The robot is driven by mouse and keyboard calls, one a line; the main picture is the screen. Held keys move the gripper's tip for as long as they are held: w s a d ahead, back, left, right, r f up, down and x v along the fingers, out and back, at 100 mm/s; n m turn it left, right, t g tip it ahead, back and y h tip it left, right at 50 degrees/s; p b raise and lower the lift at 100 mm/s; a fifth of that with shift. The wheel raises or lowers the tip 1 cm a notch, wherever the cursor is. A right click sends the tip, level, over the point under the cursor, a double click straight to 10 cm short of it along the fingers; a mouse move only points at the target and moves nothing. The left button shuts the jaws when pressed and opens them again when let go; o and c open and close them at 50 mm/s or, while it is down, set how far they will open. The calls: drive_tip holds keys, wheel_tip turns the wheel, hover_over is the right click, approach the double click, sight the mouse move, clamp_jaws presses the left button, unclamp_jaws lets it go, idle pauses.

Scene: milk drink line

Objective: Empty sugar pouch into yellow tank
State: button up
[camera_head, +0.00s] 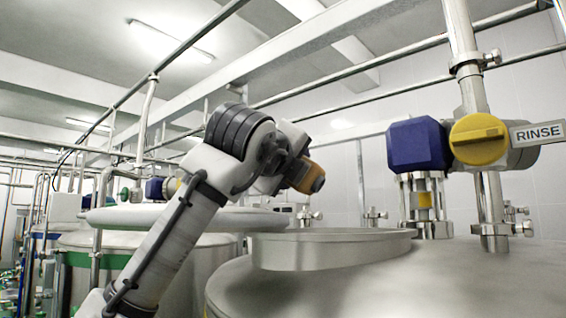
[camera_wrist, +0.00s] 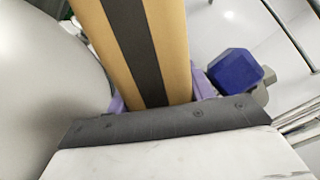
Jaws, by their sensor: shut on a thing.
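My gripper (camera_head: 288,172) is raised above and to the left of the round raised rim (camera_head: 340,250) on top of a steel tank (camera_head: 400,285). In the wrist view my gripper (camera_wrist: 158,98) is shut on a tan pouch (camera_wrist: 97,35) with a dark stripe; purple finger parts show on both sides of it. The pouch shows in the head view as a small orange-tan end (camera_head: 309,178), tilted down to the right. The tank carries a yellow knob (camera_head: 479,139) and a small yellow mark on its fitting. The inside of the rim is hidden from this low angle.
A blue valve block (camera_head: 418,145) and a RINSE sign (camera_head: 538,133) stand on upright pipes to the right of the rim. A second tank with a green band (camera_head: 122,259) and a pale lid (camera_head: 185,217) is at left. Pipes run overhead.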

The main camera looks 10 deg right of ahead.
wheel_tip(320, 180, up, 5)
drive_tip(key=n, duration=0.7)
drive_tip(key=shift+d+r+n, duration=0.1)
drive_tip(key=shift+r+n, duration=0.1)
drive_tip(key=shift+n, duration=0.1)
wheel_tip(320, 180, up, 2)
drive_tip(key=n, duration=0.5)
drive_tip(key=shift+r+n, duration=0.2)
drive_tip(key=shift+n, duration=0.2)
